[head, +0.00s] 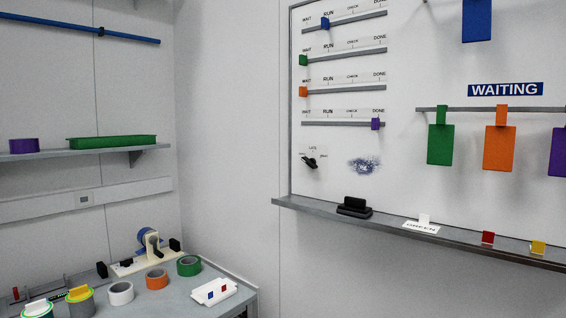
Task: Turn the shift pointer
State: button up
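The shift pointer (309,162) is a small black knob on the lower left of the white board (400,120). Small printed labels stand around it; one above it seems to read LATE, the others are too small to read surely. The pointer is tilted, with one end toward upper left and the other toward lower right. My gripper is not in the head view.
Above the pointer are several slider rails (344,123) with coloured markers. Below, a ledge (450,240) holds a black eraser-like block (354,207) and cards. A table (235,298) with tape rolls stands lower left.

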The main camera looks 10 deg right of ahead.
aim_at(311, 163)
jog(key=u, duration=0.65)
jog(key=i, duration=1)
jog(key=u, duration=0.65)
